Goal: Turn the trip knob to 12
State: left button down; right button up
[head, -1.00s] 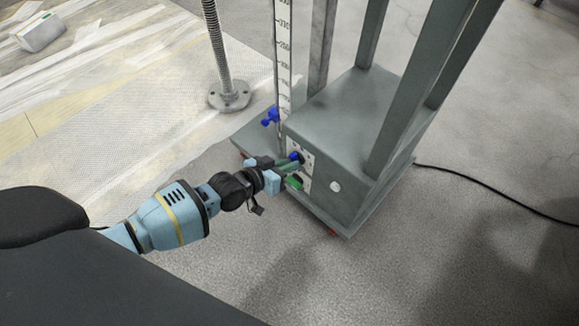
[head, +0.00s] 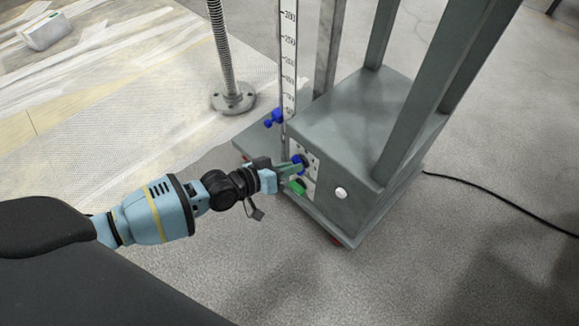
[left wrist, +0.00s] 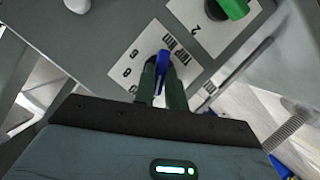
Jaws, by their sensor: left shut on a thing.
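The trip knob is blue (head: 298,159) and sits on a white plate on the front of the grey jack housing. In the left wrist view the knob (left wrist: 163,61) lies between the dark green fingers of my left gripper (left wrist: 162,78), which is shut on it. The plate (left wrist: 133,62) reads "TRIP MM" with numbers around the knob; the fingers hide part of the dial, and I cannot tell which number the knob points at. My left gripper (head: 289,167) reaches the knob from the left in the head view. My right gripper is not in view.
A green knob (head: 297,187) sits just below the trip knob, close to my fingers. A white button (head: 341,193) is on the housing (head: 352,125). A blue clamp (head: 274,118) is beside the upright scale (head: 289,60). A black cable (head: 500,197) runs across the floor.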

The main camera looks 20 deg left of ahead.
pick_arm(q)
jog(key=c, duration=1.4)
grip_release()
jog(key=shift+c, duration=0.2)
jog(key=p+v, duration=0.3)
jog(key=v, duration=0.4)
jog(key=shift+s+a+r, duration=0.15)
jog(key=shift+s+a, duration=0.1)
jog(key=shift+s, duration=0.05)
